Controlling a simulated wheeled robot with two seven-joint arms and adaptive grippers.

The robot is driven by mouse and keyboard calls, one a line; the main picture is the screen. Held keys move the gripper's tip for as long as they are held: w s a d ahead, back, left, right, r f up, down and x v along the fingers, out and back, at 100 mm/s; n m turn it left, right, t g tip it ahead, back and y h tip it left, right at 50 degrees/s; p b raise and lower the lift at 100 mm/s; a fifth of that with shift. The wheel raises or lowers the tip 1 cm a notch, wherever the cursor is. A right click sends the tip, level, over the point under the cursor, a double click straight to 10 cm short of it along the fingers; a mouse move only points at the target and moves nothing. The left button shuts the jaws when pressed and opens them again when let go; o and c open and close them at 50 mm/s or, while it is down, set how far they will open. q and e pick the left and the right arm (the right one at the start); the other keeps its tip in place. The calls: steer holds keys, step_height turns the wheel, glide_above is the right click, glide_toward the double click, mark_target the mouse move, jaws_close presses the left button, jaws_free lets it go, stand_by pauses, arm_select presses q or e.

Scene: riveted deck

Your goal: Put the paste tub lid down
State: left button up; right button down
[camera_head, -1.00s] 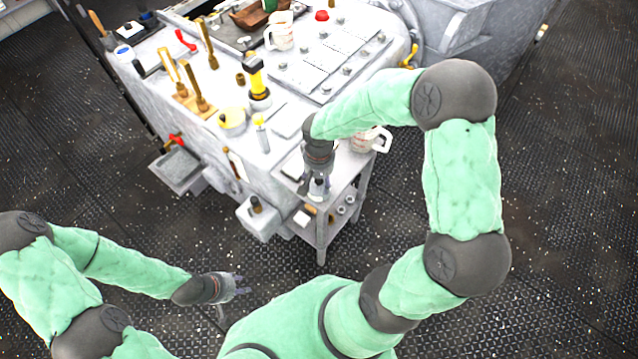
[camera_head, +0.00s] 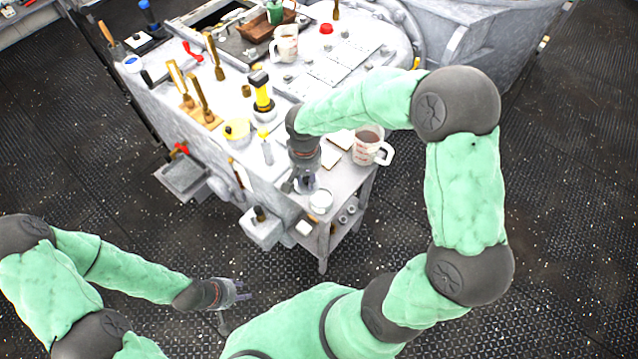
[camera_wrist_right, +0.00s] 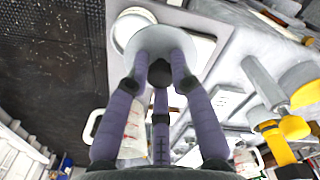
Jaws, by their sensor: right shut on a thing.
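My right gripper (camera_head: 304,186) is over the small side table (camera_head: 345,183), just left of a white round tub (camera_head: 320,201). In the right wrist view its fingers (camera_wrist_right: 160,72) are shut on the pale, round paste tub lid (camera_wrist_right: 155,40). The lid is mostly hidden by the hand in the head view. The tub also shows in the wrist view (camera_wrist_right: 130,20), partly behind the lid. I cannot tell the lid's exact height over the table. My left gripper (camera_head: 242,290) is open and empty, over the floor at the lower left.
A measuring cup (camera_head: 368,147) with brown contents stands at the table's back right. Pale flat pieces (camera_head: 335,145) lie beside it. A yellow-handled tool (camera_head: 262,92) and a yellow tape roll (camera_head: 237,130) are on the grey machine bench (camera_head: 190,62). A lower shelf holds small metal parts (camera_head: 345,214).

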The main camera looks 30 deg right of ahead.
steer(key=w+a+r+p, duration=0.2)
steer(key=w+a+r, duration=0.3)
steer(key=a, duration=0.3)
steer(key=s+d+f+n, duration=0.1)
steer(key=d+f+n, duration=0.3)
steer(key=d+f, duration=0.1)
steer(key=shift+s+n, duration=0.2)
steer(key=shift+n, duration=0.1)
